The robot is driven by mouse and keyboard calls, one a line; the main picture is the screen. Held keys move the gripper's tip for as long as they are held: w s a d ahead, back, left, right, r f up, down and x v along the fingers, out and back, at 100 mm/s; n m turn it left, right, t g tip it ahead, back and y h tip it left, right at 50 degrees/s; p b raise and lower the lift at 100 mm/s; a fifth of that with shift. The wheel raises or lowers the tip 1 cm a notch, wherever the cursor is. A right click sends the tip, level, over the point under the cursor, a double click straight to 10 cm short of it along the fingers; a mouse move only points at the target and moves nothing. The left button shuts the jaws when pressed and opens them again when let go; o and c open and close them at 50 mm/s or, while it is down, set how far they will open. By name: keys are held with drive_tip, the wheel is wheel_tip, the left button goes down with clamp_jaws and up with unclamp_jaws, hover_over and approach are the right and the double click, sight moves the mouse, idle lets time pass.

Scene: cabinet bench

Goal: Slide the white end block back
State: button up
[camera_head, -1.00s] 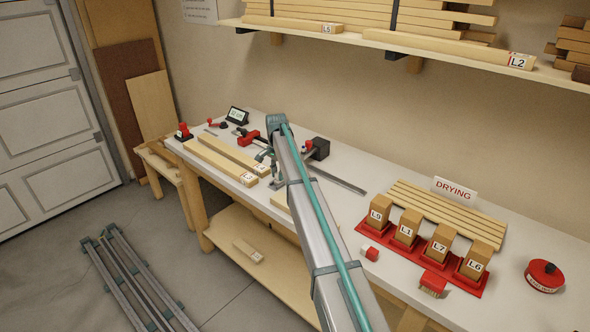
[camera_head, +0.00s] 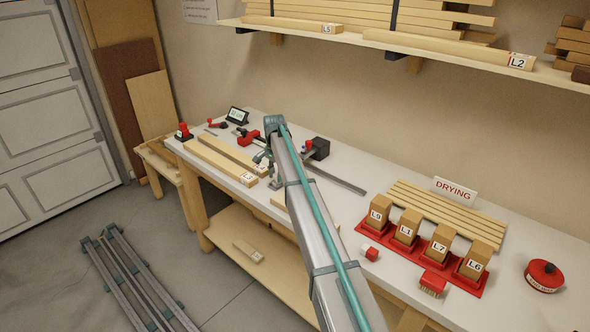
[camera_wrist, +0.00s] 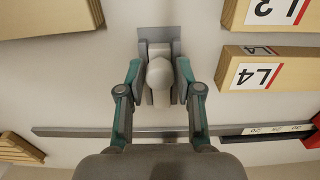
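In the wrist view a pale rounded knob (camera_wrist: 160,74) stands between the two fingers of my gripper (camera_wrist: 160,82). A grey plate (camera_wrist: 159,34) shows just beyond the knob. I take these to be parts of the white end block. The fingers are drawn partly together, one on each side of the knob. Whether their pads touch it cannot be made out. In the head view my gripper (camera_head: 268,164) is low over the bench, and the block's grey base (camera_head: 277,184) shows just below it, near the front edge. My arm hides part of this area.
A grey rail (camera_wrist: 80,131) crosses the wrist view, with a dark scale (camera_wrist: 265,133) at right. Boards marked L3 (camera_head: 222,161) and L4 (camera_head: 236,154) lie left of my gripper. Red stands hold labelled blocks (camera_head: 407,227) at right. A black block (camera_head: 320,149) sits behind my arm.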

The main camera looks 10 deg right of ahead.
drive_tip(key=o, duration=0.4)
drive_tip(key=shift+r, duration=0.15)
drive_tip(key=shift+r+p, duration=1.9)
drive_tip(key=shift+r, duration=2.5)
